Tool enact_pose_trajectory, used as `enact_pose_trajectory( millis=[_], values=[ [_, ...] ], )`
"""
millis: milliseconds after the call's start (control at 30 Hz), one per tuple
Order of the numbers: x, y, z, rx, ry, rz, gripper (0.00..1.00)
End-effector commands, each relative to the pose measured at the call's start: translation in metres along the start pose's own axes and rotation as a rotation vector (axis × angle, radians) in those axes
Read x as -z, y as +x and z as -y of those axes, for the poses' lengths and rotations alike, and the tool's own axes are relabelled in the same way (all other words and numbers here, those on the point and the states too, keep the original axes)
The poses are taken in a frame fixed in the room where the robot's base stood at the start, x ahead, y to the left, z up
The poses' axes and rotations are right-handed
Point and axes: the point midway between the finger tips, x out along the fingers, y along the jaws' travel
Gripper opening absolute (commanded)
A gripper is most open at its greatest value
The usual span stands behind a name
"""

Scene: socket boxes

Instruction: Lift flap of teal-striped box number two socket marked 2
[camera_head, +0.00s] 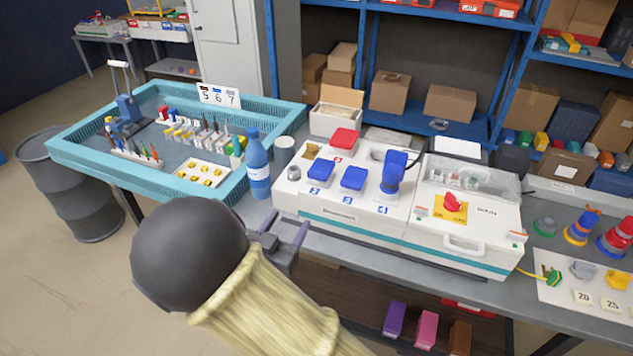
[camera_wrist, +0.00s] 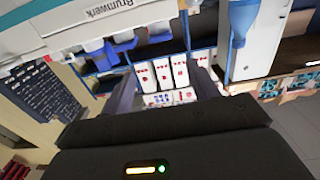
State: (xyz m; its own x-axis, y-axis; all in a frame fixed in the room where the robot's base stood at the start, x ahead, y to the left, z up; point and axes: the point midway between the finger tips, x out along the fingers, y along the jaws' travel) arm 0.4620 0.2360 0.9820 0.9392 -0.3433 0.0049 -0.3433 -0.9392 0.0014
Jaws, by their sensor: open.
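The teal-striped white box (camera_head: 340,218) sits on the bench in the head view. The blue flap of the socket marked 2 (camera_head: 321,170) lies down over its socket, at the box's front left. Another blue flap (camera_head: 353,179) lies down to its right, over the socket marked 3. My gripper (camera_head: 285,228) is open and empty, in front of the box's left front edge and apart from the flap. In the wrist view, the open fingers of my gripper (camera_wrist: 164,92) have nothing between them. The box (camera_wrist: 100,20) fills the upper left there, its lettering tilted.
A blue plug (camera_head: 391,174) stands at the socket marked 4, and a red flap (camera_head: 343,138) lies behind. A blue bottle (camera_head: 257,165) and a grey cup (camera_head: 284,152) stand just left of the box. Right is a box with a red switch (camera_head: 452,203). A teal tray (camera_head: 105,175) lies left.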

Motion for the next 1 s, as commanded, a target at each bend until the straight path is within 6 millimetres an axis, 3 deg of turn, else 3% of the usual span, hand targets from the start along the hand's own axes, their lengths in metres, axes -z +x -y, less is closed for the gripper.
enact_pose_trajectory(
  millis=[267, 433, 1000],
  values=[
    [0.001, 0.002, 0.000, 0.001, 0.001, 0.003, 0.60],
    [0.001, 0.015, 0.000, -0.001, 0.002, 0.004, 0.60],
    [0.001, 0.113, -0.001, -0.001, 0.001, 0.004, 0.60]
  ],
)
